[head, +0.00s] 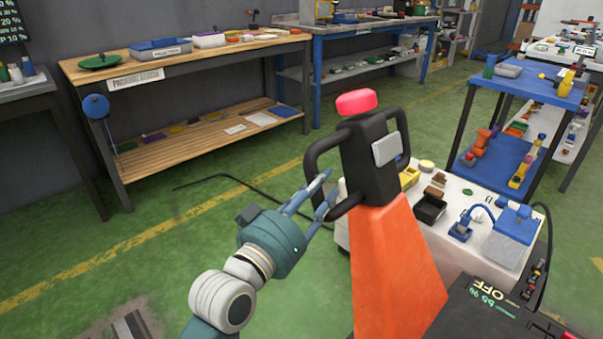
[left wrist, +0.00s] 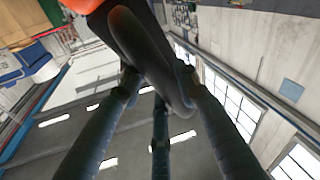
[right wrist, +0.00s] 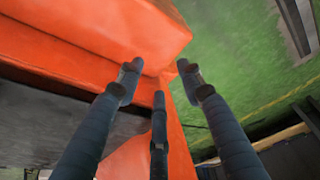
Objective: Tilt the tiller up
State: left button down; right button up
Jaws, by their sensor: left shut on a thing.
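The tiller (head: 377,165) has a black head with loop handles on both sides, a red button (head: 356,102) on top and an orange column (head: 392,262) below; it stands nearly upright. My left gripper (head: 326,194) is shut on the tiller's left loop. In the left wrist view the black loop (left wrist: 147,55) passes between my left fingers. My right gripper (right wrist: 158,72) shows only in the right wrist view. Its fingers are apart and empty, close to an orange surface (right wrist: 110,35); whether they touch it cannot be told.
A white-topped unit (head: 455,205) with small boxes and tools stands just behind the tiller. A blue shelf cart (head: 520,90) is at the right. A wooden workbench (head: 190,57) stands at the back left. Green floor (head: 130,215) is open at the left, with a dark cable on it.

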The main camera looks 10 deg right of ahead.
pick_arm(q)
jog(key=shift+s+d, duration=0.45)
jog(key=shift+s, duration=0.05)
pick_arm(e)
jog(key=shift+s+d+f, duration=0.15)
jog(key=shift+s+f, duration=0.2)
jog(key=shift+f, duration=0.15)
pick_arm(q)
jog(key=c, duration=1.2)
grip_release()
jog(key=shift+r, duration=0.1)
jog(key=shift+a, duration=0.1)
jog(key=v, duration=1.1)
jog(key=shift+s+a, duration=0.25)
jog(key=shift+s, duration=0.05)
